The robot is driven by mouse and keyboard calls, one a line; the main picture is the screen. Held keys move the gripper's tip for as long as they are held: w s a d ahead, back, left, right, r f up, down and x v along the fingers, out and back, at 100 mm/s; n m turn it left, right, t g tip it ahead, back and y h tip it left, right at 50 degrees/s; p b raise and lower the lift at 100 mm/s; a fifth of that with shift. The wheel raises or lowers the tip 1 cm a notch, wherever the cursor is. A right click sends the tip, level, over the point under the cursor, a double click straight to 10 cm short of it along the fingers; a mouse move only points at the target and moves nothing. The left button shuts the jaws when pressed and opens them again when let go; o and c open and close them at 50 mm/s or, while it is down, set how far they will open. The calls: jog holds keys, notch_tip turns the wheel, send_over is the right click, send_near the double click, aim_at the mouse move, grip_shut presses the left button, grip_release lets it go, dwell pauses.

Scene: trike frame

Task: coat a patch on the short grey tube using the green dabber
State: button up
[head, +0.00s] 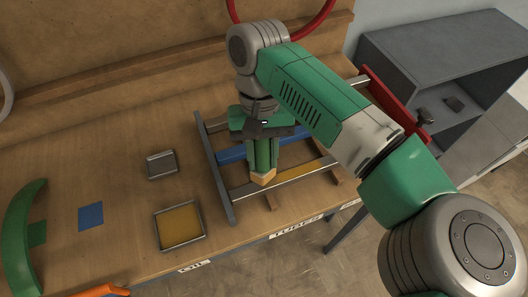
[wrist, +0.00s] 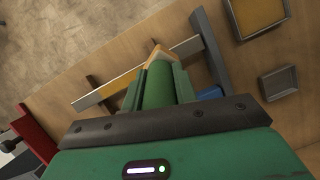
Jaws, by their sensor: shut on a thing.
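My gripper (head: 262,140) points down over the frame of tubes, shut on the green dabber (head: 263,158). The dabber's tan tip (head: 263,178) points down. In the wrist view, the dabber (wrist: 158,85) stands between the fingers. A light grey tube (head: 243,192) lies along the front of the frame, with a yellow stretch (head: 300,170) on it; it also shows in the wrist view (wrist: 185,47). The tip overlaps this tube in both views; I cannot tell whether they touch. A blue tube (head: 231,154) runs behind, partly hidden by my gripper.
A dark grey bar (head: 213,165) closes the frame's left side, and a red part (head: 390,100) stands at its right. A tray with a yellow pad (head: 180,226) and a small grey tray (head: 161,165) lie left. A green curved part (head: 20,225) lies far left.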

aim_at(263, 143)
jog(key=shift+r+p, duration=2.65)
jog(key=shift+r, duration=0.05)
